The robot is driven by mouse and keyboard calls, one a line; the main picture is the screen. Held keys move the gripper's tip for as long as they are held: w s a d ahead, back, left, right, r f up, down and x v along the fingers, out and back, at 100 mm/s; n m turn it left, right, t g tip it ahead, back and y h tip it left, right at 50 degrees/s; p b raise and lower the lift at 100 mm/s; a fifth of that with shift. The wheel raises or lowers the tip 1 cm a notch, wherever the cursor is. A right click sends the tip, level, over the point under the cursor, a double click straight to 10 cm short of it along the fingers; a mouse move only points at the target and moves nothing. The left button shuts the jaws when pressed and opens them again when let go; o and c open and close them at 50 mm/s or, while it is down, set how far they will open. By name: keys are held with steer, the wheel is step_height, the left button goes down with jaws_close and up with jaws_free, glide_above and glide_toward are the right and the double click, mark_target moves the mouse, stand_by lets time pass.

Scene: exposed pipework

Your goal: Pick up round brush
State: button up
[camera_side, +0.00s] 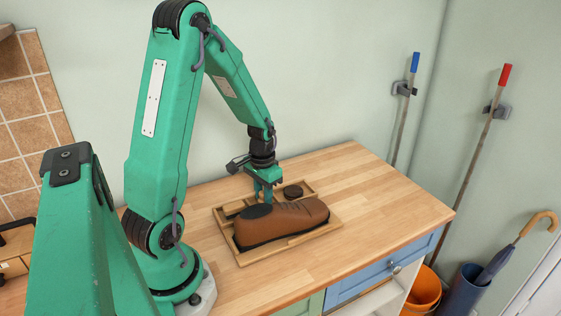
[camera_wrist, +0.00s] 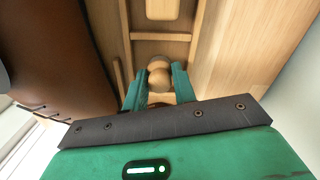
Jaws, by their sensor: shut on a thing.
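A wooden tray (camera_side: 325,230) lies on the worktop and holds a brown shoe (camera_side: 290,219). My gripper (camera_side: 261,193) points down into the tray, just behind the shoe. In the wrist view my green fingers (camera_wrist: 158,88) are shut on a rounded pale wooden knob (camera_wrist: 159,74), which I take to be the handle of the round brush. The brush's bristles are hidden. The side view hides the brush behind the shoe and the fingers. The shoe also fills the left of the wrist view (camera_wrist: 65,55).
A dark round disc (camera_side: 293,191) sits in the tray right of my gripper. Another pale wooden piece (camera_wrist: 162,9) lies beyond a tray divider. The worktop (camera_side: 385,205) is clear to the right. The wall stands close behind.

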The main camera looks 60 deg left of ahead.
steer(key=shift+r, duration=0.15)
steer(key=shift+r, duration=4.85)
steer(key=shift+o, duration=1.3)
steer(key=shift+c, duration=0.9)
steer(key=w+f, duration=0.1)
steer(key=w, duration=0.8)
steer(key=shift+w+f, duration=0.2)
steer(key=shift+w, duration=0.2)
